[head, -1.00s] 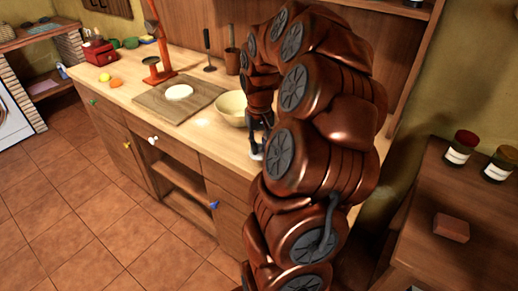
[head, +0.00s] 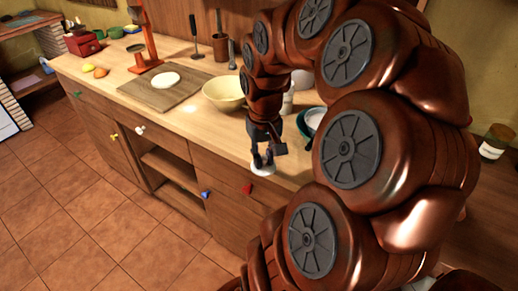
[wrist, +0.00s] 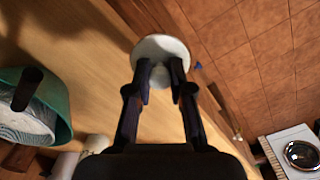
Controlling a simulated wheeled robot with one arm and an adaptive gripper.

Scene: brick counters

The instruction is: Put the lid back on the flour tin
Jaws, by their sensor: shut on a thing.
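My gripper (head: 264,158) is shut on the lid (head: 263,169), a round white disc, at the front edge of the counter. In the wrist view my gripper (wrist: 160,76) has its fingertips on either side of the knob in the middle of the lid (wrist: 160,44). I cannot tell how high the lid is above the counter. A white object (head: 287,103), perhaps the flour tin, stands behind my arm and is partly hidden. Pale shapes also show at the bottom of the wrist view, but I cannot tell which is the tin.
A teal bowl (wrist: 62,102) with whitish contents is close by at the right; it also shows in the head view (head: 303,122). A cream bowl (head: 224,94) stands left of my gripper. A board (head: 150,92) with dough lies farther left. Bare counter (head: 205,126) lies between.

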